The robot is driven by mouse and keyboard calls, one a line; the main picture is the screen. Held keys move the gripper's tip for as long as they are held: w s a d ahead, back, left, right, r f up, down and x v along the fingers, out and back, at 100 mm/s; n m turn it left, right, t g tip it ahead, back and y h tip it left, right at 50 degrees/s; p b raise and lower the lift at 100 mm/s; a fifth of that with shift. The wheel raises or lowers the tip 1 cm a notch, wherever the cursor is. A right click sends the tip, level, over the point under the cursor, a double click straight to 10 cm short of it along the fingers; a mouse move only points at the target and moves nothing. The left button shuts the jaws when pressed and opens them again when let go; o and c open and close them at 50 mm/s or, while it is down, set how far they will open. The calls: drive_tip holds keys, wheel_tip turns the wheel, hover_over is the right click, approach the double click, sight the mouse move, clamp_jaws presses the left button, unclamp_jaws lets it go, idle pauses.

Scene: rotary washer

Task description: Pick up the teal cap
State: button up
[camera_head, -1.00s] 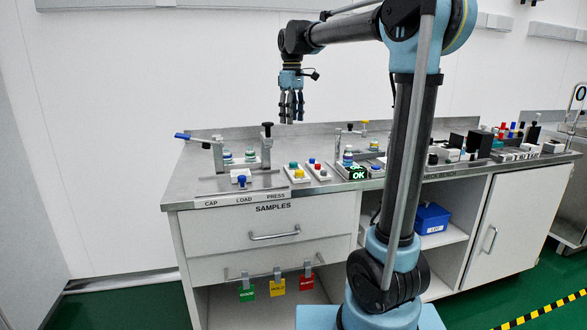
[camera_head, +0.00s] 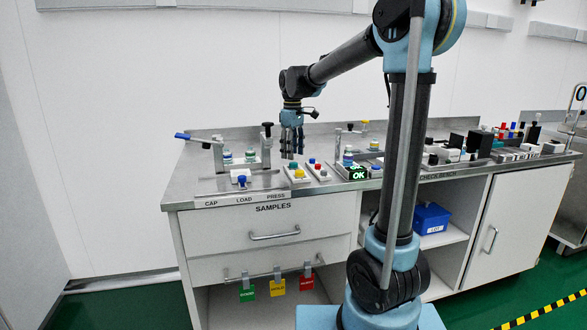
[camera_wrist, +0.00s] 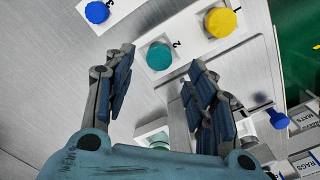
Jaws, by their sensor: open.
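The teal cap (camera_wrist: 159,56) sits in a square holder by the number 2 on a pale strip in the wrist view. The teal cap in the head view (camera_head: 293,165) is small, on the bench top. My gripper (camera_wrist: 157,78) is open and empty, its fingers spread to either side of the line toward the cap. The cap shows just beyond the fingertips, with no visible contact. In the head view my gripper (camera_head: 291,156) points down above the cap strip. The exact height gap is hard to tell.
A yellow cap (camera_wrist: 220,22) and a blue cap (camera_wrist: 97,12) sit on either side of the teal one. A blue knob (camera_wrist: 278,118) stands at the right. The press fixture (camera_head: 266,145) rises left of my gripper. A lit OK display (camera_head: 358,174) is to the right.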

sight(294, 163)
drive_tip(key=shift+d+f, duration=0.2)
drive_tip(key=shift+f, duration=1.95)
drive_tip(key=c, duration=0.9)
